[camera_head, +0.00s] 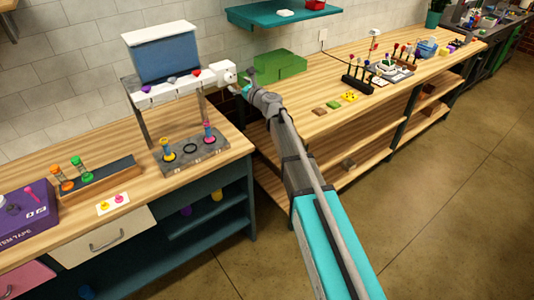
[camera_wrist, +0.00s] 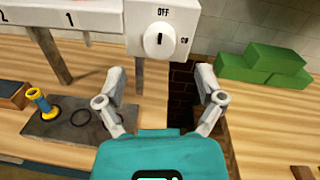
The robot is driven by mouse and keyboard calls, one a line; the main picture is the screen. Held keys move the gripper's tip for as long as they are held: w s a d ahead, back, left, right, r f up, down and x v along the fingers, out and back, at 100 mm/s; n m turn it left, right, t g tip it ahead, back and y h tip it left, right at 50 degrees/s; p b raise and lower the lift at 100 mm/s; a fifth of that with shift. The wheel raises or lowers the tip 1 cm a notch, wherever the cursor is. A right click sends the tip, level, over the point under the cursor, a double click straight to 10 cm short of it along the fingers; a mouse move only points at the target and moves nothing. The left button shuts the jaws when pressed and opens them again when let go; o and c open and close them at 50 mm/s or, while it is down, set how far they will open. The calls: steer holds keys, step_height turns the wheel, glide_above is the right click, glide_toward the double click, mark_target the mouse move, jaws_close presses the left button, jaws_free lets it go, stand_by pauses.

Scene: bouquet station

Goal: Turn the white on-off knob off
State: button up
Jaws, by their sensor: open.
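The white on-off knob (camera_wrist: 155,43) is on the front of a white box (camera_wrist: 176,15), under an OFF label; a second label, likely ON, is at its right. A small dark upright mark shows on the knob, but I cannot tell surely which setting it points to. In the head view the knob (camera_head: 229,75) is at the right end of the white rail. My gripper (camera_wrist: 160,72) is open and empty, its fingers spread below and to either side of the knob, apart from it. In the head view my gripper (camera_head: 248,82) is just right of the box.
A grey stand base (camera_head: 196,152) with yellow and pink pegs sits below the rail (camera_head: 170,88). Green blocks (camera_head: 280,66) lie on the counter to the right. A gap separates the two counters. A teal shelf (camera_head: 285,14) hangs above.

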steer(key=v, duration=0.9)
steer(key=s+d+f+n+g+h+b, duration=0.1)
steer(key=s+d+f+n+g+h, duration=0.2)
steer(key=s+f+n+g, duration=0.6)
steer(key=shift+s+d+f+n, duration=0.55)
steer(key=shift+s+f+n, duration=1.8)
steer(key=shift+s+n, duration=1.55)
steer(key=shift+w+n, duration=0.6)
steer(key=s+d+f+n+g+h, duration=0.2)
steer(key=s+d+f+n+h, duration=0.1)
steer(key=s+d, duration=0.4)
steer(key=s+d+f+n+g+h, duration=0.3)
steer(key=s+d+n+h, duration=0.2)
steer(key=s+d, duration=0.2)
steer(key=shift+s+n, duration=0.3)
steer(key=shift+s, duration=0.2)
